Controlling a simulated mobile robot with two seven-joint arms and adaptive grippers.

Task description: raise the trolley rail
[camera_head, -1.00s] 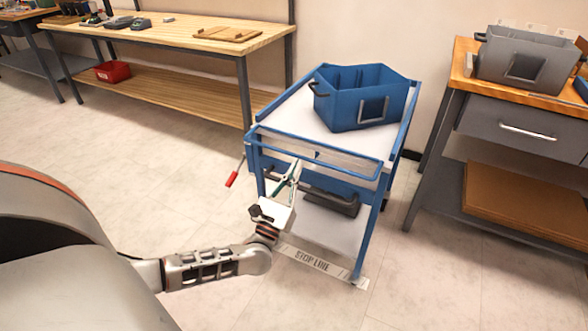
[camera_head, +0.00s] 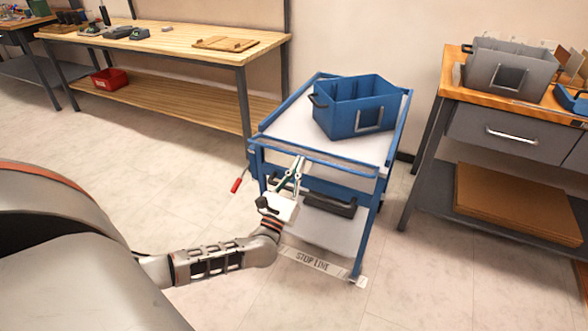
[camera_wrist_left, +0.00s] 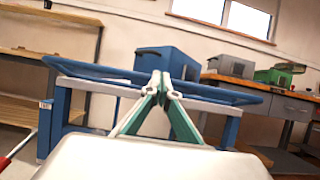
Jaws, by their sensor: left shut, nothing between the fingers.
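The blue trolley (camera_head: 262,208) stands with its near end toward me. Its blue rail (camera_head: 340,165) runs across that near end; in the left wrist view the rail (camera_wrist_left: 100,72) spans most of the picture, roughly level. My left gripper (camera_head: 299,163) is shut and empty at the near end, just left of the rail's middle. In the left wrist view its green-sided fingertips (camera_wrist_left: 160,80) overlap the rail; whether they touch it, I cannot tell. A dark handle (camera_head: 330,206) sits lower on the trolley's near end. My right gripper is out of view.
A blue bin (camera_head: 342,120) stands on the trolley's top. A red-gripped lever (camera_head: 237,184) sticks out at its left side. A workbench (camera_head: 165,42) stands behind left, a drawer bench (camera_head: 478,128) right. A "STOP LINE" strip (camera_head: 312,262) lies on the floor.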

